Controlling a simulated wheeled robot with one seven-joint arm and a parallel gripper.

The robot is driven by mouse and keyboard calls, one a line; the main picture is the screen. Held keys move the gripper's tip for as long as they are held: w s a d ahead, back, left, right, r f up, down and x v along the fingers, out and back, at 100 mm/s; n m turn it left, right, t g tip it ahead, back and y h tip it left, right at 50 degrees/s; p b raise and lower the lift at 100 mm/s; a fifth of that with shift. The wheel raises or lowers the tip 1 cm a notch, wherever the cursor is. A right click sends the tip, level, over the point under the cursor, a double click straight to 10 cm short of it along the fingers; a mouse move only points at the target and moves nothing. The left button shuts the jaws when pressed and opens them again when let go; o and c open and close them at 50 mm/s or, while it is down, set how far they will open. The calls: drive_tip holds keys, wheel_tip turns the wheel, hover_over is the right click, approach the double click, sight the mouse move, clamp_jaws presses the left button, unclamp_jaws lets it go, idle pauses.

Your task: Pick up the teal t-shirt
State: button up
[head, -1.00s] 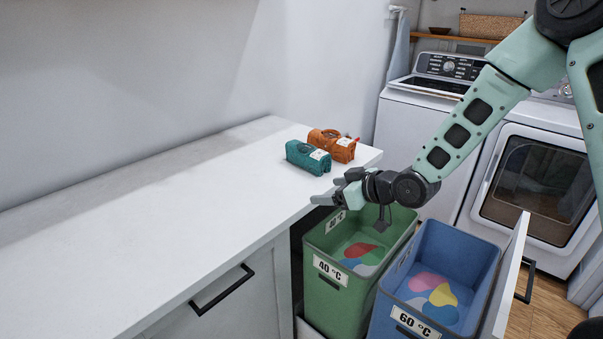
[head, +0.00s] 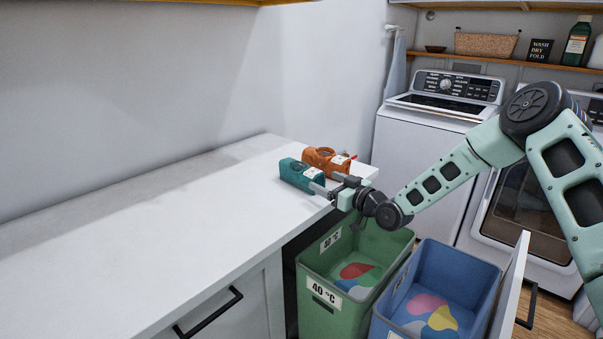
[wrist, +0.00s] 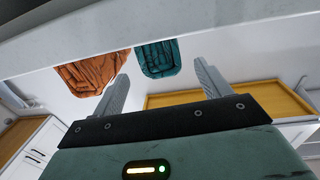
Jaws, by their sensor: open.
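In the wrist view the teal t-shirt (wrist: 158,59) shows ahead, between the lines of the two spread fingers (wrist: 163,72). In the head view a finger overlaps the bundle's right end; I cannot tell whether they touch.
An orange folded garment (head: 322,159) lies close behind the teal one; it also shows in the wrist view (wrist: 90,74). A green 40 °C bin (head: 316,262) and a blue 60 °C bin (head: 470,263) stand below my arm. The counter's left part is clear.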

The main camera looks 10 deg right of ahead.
sight(313, 178)
drive_tip(key=shift+f+p+x, duration=0.2)
drive_tip(key=shift+p+x, duration=0.25)
drive_tip(key=shift+x, duration=1.1)
drive_tip(key=shift+f+p+x, duration=0.25)
drive_tip(key=shift+p+x, duration=0.15)
drive_tip(key=shift+x, duration=1.2)
drive_tip(key=shift+a, duration=0.1)
drive_tip(key=c, duration=1.2)
